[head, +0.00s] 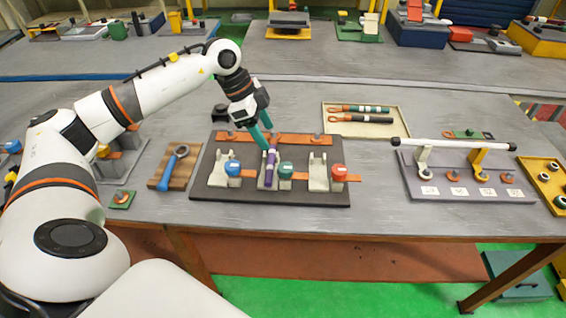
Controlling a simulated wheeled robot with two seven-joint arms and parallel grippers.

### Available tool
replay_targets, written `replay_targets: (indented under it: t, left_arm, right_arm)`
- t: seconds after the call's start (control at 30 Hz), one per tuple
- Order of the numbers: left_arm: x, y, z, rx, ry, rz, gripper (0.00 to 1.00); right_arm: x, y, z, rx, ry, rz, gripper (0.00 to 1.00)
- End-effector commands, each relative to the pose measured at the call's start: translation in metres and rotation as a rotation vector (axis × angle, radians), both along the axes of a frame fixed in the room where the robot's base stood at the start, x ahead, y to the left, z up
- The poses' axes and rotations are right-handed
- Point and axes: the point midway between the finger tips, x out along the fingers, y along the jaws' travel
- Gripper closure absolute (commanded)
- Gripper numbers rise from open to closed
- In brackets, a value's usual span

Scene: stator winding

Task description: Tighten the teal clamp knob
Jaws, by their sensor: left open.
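The teal clamp knob (286,169) sits at the right side of the middle cradle on a dark fixture board (230,193). A purple rod (270,172) stands in the middle cradle, just left of the teal knob. My left gripper (268,146) points down with its teal fingers open, above and behind the purple rod. Its fingers are apart from the teal knob. Whether a finger touches the rod's top is unclear. The blue knob (233,167) is to the left and the red knob (338,171) to the right. My right gripper is out of view.
A wrench (170,168) lies on a wooden block left of the board. A beige tray (382,131) with two dark rods is behind right. A rack with a white bar (450,145) stands at the right. The bench front edge is clear.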

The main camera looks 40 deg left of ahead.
Motion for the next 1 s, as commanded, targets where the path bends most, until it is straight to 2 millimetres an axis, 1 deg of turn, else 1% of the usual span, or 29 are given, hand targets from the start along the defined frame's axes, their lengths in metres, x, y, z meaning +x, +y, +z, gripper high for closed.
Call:
replay_targets:
  t: [0.07, 0.17, 0.5, 0.6, 0.7, 0.8, 1.0]
  left_arm:
    - [0.000, 0.000, -0.005, 0.005, 0.010, 0.006, 0.38]
    - [0.002, -0.006, -0.017, 0.004, 0.010, 0.004, 0.38]
    - [0.015, -0.030, -0.078, 0.000, 0.009, 0.000, 0.38]
    - [0.018, -0.034, -0.092, 0.000, 0.006, 0.001, 0.38]
    - [0.020, -0.038, -0.102, -0.002, 0.007, 0.000, 0.38]
    - [0.021, -0.039, -0.108, -0.001, 0.005, 0.001, 0.38]
    - [0.021, -0.040, -0.110, 0.001, 0.005, 0.001, 0.38]
  right_arm:
    - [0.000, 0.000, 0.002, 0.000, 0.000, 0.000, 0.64]
    - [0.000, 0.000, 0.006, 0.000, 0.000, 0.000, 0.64]
    - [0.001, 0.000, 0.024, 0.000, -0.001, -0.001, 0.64]
    - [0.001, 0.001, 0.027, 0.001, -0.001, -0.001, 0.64]
    - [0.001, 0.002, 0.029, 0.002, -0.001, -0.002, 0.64]
    - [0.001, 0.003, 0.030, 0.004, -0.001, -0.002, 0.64]
    - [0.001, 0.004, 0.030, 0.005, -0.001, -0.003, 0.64]
